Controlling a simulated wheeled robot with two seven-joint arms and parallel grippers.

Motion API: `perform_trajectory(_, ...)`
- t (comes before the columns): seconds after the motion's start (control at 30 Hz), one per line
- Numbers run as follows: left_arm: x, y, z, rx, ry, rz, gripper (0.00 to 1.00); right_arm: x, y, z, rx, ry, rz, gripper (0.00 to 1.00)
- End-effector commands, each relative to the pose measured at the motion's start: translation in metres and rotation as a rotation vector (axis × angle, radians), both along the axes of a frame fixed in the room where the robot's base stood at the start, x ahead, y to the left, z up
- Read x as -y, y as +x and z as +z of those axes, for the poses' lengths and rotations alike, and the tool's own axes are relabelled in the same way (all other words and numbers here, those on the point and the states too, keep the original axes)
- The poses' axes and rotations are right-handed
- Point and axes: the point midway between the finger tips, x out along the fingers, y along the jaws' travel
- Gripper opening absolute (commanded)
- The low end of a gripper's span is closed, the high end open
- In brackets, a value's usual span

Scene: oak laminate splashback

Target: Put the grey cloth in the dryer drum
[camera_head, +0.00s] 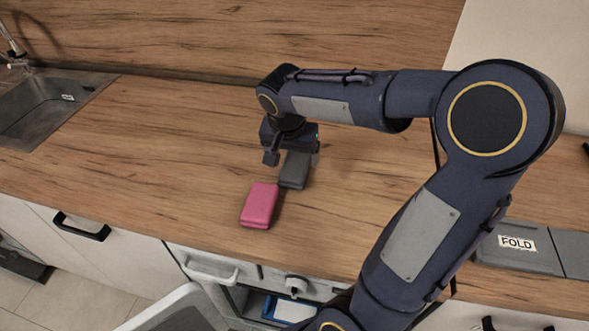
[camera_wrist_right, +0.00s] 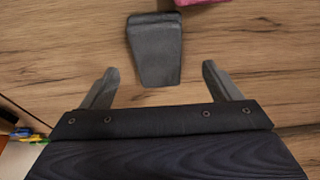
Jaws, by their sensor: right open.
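The grey cloth (camera_head: 295,170) is a small folded block lying on the wooden counter, just beside a pink folded cloth (camera_head: 259,205). My right gripper (camera_head: 293,160) is over the grey cloth. In the right wrist view the grey cloth (camera_wrist_right: 155,48) lies ahead of the open, empty fingers of my right gripper (camera_wrist_right: 160,85), roughly centred between them and not gripped. The appliance at the front has its door (camera_head: 172,312) open below the counter; its inside is mostly hidden, and I cannot tell if it is the dryer drum. My left gripper is not in view.
A grey board marked FOLD (camera_head: 517,247) lies on the counter at the right. A sink (camera_head: 45,105) is at the far left. A blue container (camera_head: 275,308) shows below the counter edge. The counter left of the cloths is clear.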

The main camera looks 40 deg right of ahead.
Motion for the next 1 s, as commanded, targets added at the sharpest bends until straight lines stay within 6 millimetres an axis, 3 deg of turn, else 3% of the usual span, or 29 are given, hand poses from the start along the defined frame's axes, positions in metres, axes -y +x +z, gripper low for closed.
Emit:
perform_trajectory(0.3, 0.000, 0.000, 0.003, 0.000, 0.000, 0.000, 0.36, 0.014, 0.008, -0.040, -0.004, 0.001, 0.000, 0.84)
perform_trajectory(0.57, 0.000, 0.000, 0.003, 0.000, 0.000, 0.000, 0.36, 0.014, 0.008, -0.042, -0.001, 0.002, 0.001, 0.84)
perform_trajectory(0.9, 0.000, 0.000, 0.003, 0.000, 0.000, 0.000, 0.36, 0.014, 0.008, -0.042, -0.001, 0.002, 0.001, 0.40)
perform_trajectory(1.0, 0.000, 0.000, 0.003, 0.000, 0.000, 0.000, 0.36, 0.014, 0.009, -0.042, 0.000, 0.001, 0.001, 0.32)
